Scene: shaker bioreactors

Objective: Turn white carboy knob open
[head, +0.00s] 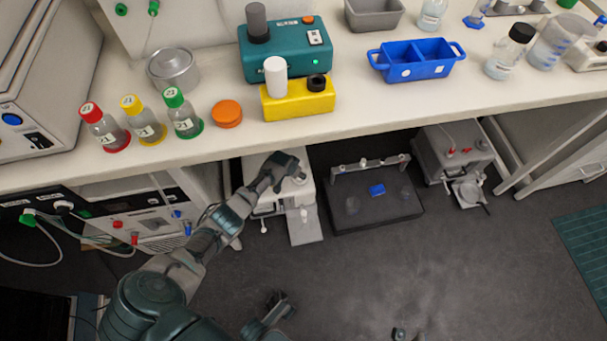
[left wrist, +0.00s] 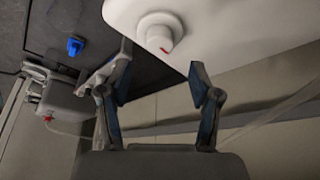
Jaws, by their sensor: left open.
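The white carboy (head: 255,168) stands on the floor under the bench, partly covered by my left arm. In the left wrist view its white body (left wrist: 235,30) fills the top right. Its round white knob (left wrist: 158,32), with a small red mark, sticks out there. My left gripper (head: 285,166) is over the carboy's top in the head view. In the left wrist view the left gripper (left wrist: 161,66) is open and empty, with the knob beyond its fingertips and not between them. Dark parts of what looks like my right gripper (head: 275,308) show low in the head view; its jaw opening is unclear.
The bench edge (head: 350,128) overhangs the carboy. A black tray (head: 375,212) with a blue piece stands to its right, and a grey unit (head: 450,155) stands farther right. Equipment with cables (head: 150,225) is to the left. The floor in front is mostly clear.

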